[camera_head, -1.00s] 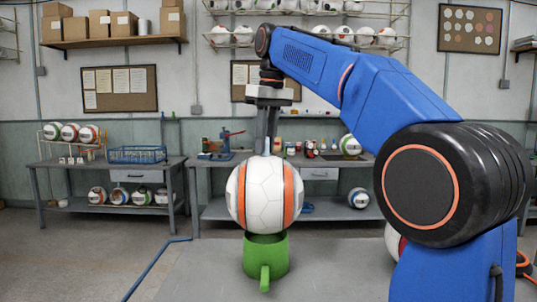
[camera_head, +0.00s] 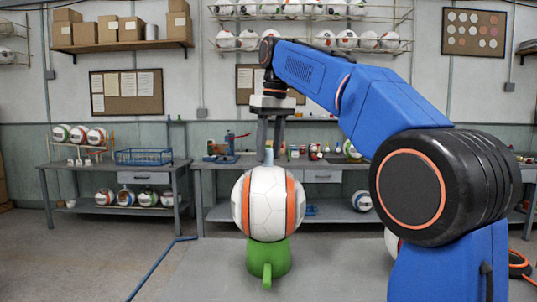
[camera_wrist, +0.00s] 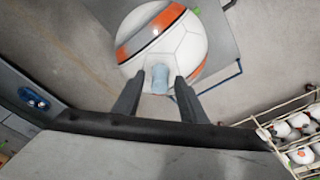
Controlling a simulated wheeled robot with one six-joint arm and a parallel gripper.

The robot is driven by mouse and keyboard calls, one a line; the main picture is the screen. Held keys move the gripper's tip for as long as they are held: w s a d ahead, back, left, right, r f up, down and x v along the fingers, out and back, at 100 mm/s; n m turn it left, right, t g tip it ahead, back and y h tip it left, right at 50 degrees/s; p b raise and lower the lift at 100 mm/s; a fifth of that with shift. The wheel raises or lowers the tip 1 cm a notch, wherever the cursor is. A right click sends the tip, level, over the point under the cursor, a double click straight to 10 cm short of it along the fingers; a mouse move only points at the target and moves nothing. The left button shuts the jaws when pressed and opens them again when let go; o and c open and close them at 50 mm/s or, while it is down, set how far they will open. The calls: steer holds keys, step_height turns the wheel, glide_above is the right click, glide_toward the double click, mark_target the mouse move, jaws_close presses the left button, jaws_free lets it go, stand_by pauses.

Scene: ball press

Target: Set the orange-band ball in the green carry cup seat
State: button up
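The orange-band ball (camera_head: 267,205), white with orange bands, rests in the top of the green carry cup (camera_head: 268,260). The cup stands on the grey surface with its handle facing me, and the ball hides its seat. A grey-blue peg (camera_head: 268,155) sticks up from the ball's top. My gripper (camera_head: 269,147) is just above the ball, fingers pointing down. In the wrist view, my gripper (camera_wrist: 160,77) is open, with gaps between its fingers and the peg (camera_wrist: 160,78). The ball (camera_wrist: 165,42) lies beyond the fingertips there.
A workbench (camera_head: 115,167) with balls and a blue basket (camera_head: 143,157) stands at the left. Another bench (camera_head: 320,165) with small items stands behind the cup. Part of a ball (camera_head: 391,242) shows behind my arm. A blue line (camera_head: 160,265) crosses the floor.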

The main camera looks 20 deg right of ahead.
steer(key=r, duration=0.5)
steer(key=shift+s+d+r, duration=0.2)
steer(key=shift+s+r, duration=0.15)
steer(key=shift+r, duration=0.25)
steer(key=shift+s, duration=0.15)
